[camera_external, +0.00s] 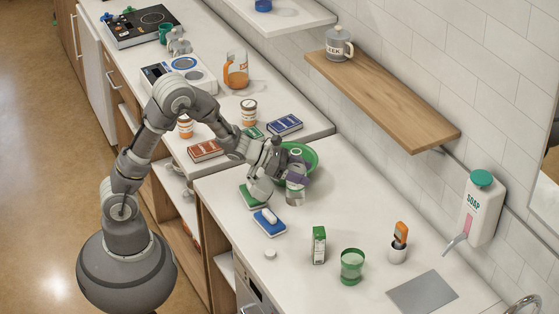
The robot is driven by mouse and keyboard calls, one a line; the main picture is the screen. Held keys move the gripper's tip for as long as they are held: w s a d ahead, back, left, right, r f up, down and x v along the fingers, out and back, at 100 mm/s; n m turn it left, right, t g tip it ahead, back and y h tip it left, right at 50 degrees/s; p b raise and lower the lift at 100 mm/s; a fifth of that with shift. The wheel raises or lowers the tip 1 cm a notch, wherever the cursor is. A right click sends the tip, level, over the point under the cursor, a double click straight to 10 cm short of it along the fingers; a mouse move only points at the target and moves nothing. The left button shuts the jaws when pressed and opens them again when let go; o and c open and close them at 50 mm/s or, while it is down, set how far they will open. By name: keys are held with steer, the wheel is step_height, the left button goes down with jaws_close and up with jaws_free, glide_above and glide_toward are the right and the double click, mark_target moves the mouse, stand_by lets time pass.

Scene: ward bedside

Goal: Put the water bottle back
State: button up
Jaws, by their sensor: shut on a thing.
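The water bottle (296,188) appears as a clear, greyish upright bottle at the front of a green bowl on the white counter. My gripper (287,180) is at the bottle's side, shut on it. The gripper hides part of the bottle, and I cannot tell whether its base touches the counter.
The green bowl (308,154) is right behind the bottle. A green and white carton (319,244) and a green glass (352,266) stand to the right. A wooden shelf (390,100) hangs above.

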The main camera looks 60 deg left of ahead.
steer(key=w+d+r+m+g+h+b, duration=0.2)
steer(key=w+d+r, duration=0.1)
steer(key=w+d, duration=0.35)
step_height(320, 180, down, 10)
steer(key=s+b, duration=0.1)
steer(key=b, duration=0.2)
steer(key=shift+d+f+b, duration=0.25)
steer(key=shift+d+b, duration=0.05)
steer(key=shift+b, duration=0.05)
steer(key=shift+f, duration=0.1)
steer(key=o, duration=1.3)
steer(key=shift+c, duration=0.2)
steer(key=p+v, duration=0.3)
steer(key=v, duration=0.9)
steer(key=shift+s, duration=0.1)
